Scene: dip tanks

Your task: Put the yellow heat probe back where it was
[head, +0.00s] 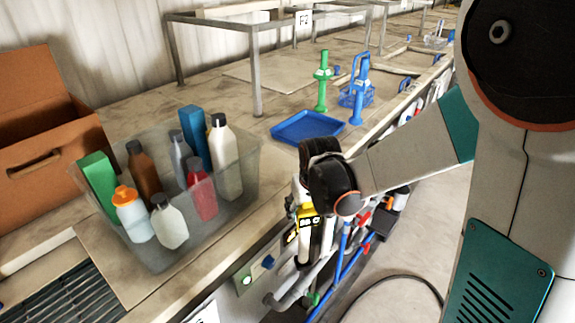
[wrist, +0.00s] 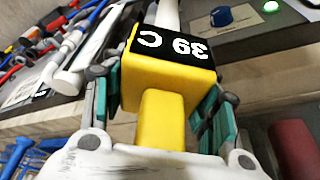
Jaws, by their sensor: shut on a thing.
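The yellow heat probe (wrist: 170,80) has a black display that reads 39 C, upside down in the wrist view. My gripper (wrist: 160,95) is shut on it, with teal finger pads on both sides of the yellow body. A pale shaft (wrist: 167,14) extends from the far side of the probe. In the head view the probe (head: 308,214) is at the end of my arm, by the front edge of the bench. My arm hides part of it there. I cannot tell whether the probe touches anything besides my gripper.
A clear bin (head: 245,190) of bottles stands left of my gripper, beside a cardboard box (head: 45,140). A blue tray (head: 292,131), a green stand (head: 322,90) and a blue basket (head: 352,97) are behind. A knob panel (wrist: 235,25) and pipes (head: 345,255) are close by.

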